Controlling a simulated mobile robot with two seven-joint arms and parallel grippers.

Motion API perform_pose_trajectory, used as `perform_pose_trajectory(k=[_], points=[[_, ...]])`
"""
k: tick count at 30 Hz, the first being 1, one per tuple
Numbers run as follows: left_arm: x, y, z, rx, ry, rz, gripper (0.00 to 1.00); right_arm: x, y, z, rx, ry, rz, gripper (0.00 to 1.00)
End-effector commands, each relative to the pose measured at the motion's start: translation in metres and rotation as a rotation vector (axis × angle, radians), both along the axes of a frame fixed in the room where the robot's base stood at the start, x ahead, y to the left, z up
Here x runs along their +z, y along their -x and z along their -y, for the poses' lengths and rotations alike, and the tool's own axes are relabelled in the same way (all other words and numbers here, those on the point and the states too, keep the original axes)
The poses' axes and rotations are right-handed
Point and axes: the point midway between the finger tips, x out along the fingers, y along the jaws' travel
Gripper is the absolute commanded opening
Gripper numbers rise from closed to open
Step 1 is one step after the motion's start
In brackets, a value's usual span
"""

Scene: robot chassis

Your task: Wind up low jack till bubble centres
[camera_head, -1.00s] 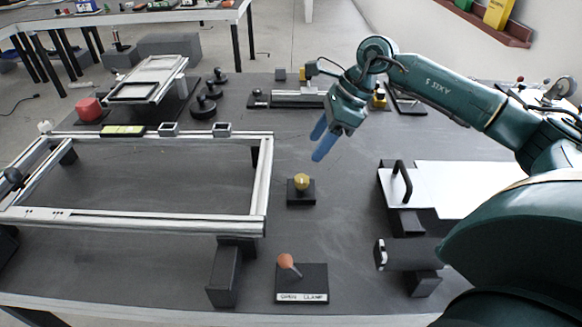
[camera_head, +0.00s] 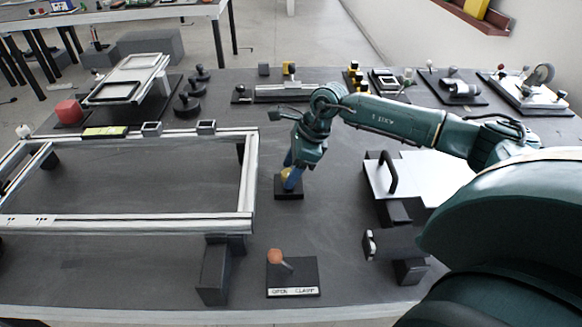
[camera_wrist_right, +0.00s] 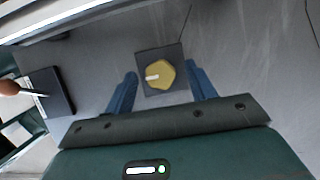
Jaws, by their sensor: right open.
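A yellow knob (camera_head: 285,174) stands on a small square black base (camera_head: 289,194) on the dark table, right of a pale rail frame (camera_head: 130,221). In the right wrist view the knob (camera_wrist_right: 158,75) has a white mark and sits on its black base (camera_wrist_right: 147,60). My right gripper (camera_head: 291,178) is open, its blue fingers pointing down at the knob and partly hiding it. In the wrist view the fingers are on either side of the knob, with gaps. A yellow-green spirit level (camera_head: 104,132) lies on the frame's far rail; its bubble is too small to read. My left gripper is not seen.
An orange-knobbed lever (camera_head: 275,257) on a plate labelled "OPEN CLAMP" stands nearer. A white panel with a black handle (camera_head: 387,172) is at right. Black knobs (camera_head: 187,105) and a red block (camera_head: 69,111) are at the far left. The table between frame and panel is mostly clear.

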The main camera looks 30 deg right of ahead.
Motion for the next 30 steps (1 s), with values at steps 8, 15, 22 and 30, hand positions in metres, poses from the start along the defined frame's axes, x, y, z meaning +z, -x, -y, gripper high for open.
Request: perform_pose_trajectory(k=[8, 15, 22, 30], points=[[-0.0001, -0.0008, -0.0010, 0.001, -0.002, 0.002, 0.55, -0.0018, -0.0002, -0.0004, 0.000, 0.001, -0.001, 0.55], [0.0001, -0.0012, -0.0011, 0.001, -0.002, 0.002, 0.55, -0.0016, -0.0002, -0.0003, -0.001, 0.001, -0.001, 0.37], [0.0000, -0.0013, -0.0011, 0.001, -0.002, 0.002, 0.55, -0.0014, -0.0001, -0.0001, -0.001, 0.001, -0.001, 0.18], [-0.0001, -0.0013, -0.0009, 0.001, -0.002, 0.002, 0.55, -0.0015, 0.0000, -0.0001, -0.012, 0.001, -0.001, 0.11]])
